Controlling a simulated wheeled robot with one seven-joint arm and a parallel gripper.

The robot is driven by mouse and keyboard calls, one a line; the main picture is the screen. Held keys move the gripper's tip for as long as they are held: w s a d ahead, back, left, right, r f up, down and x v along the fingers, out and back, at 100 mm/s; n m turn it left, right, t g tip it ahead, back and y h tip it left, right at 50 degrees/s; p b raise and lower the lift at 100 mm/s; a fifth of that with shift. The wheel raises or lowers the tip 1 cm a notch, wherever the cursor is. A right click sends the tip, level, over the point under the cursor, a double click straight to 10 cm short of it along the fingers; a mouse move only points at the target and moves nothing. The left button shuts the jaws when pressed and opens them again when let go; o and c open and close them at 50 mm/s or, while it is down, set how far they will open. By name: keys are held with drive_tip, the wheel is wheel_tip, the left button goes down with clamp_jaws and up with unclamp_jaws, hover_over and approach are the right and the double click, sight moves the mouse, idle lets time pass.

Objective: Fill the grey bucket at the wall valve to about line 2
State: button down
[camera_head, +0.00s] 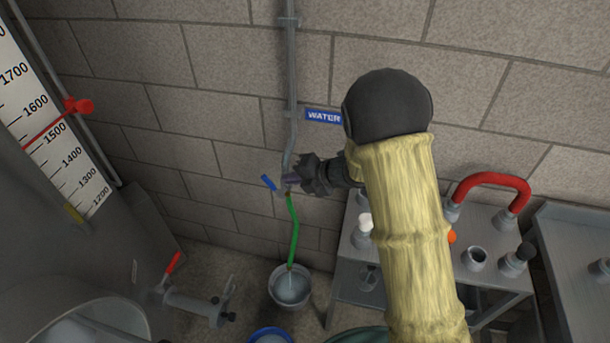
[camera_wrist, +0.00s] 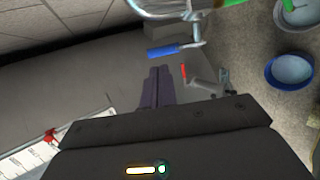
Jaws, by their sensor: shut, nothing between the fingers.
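The grey bucket (camera_head: 290,287) stands on the floor below the wall valve, with water in it; it also shows at the top right of the wrist view (camera_wrist: 299,16). I cannot read its lines. A green hose (camera_head: 293,232) hangs from the valve, and a pale stream seems to run from its end into the bucket. The valve's blue handle (camera_head: 268,183) points out to the left; it also shows in the wrist view (camera_wrist: 163,50). My gripper (camera_head: 292,181) is shut and empty beside the valve. Its fingers (camera_wrist: 158,72) show just short of the handle, apart from it.
A blue bucket (camera_head: 270,336) stands in front of the grey one. A red-handled pipe fitting (camera_head: 195,301) and a large steel tank (camera_head: 50,230) are at the left. A metal bench (camera_head: 350,280) with bottles and fittings is at the right. A WATER sign (camera_head: 323,116) hangs by the pipe.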

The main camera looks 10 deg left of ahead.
sight(270, 181)
drive_tip(key=x, duration=0.6)
drive_tip(key=shift+r+p, duration=0.1)
drive_tip(key=shift+p, duration=0.2)
drive_tip(key=shift+w+d, duration=0.1)
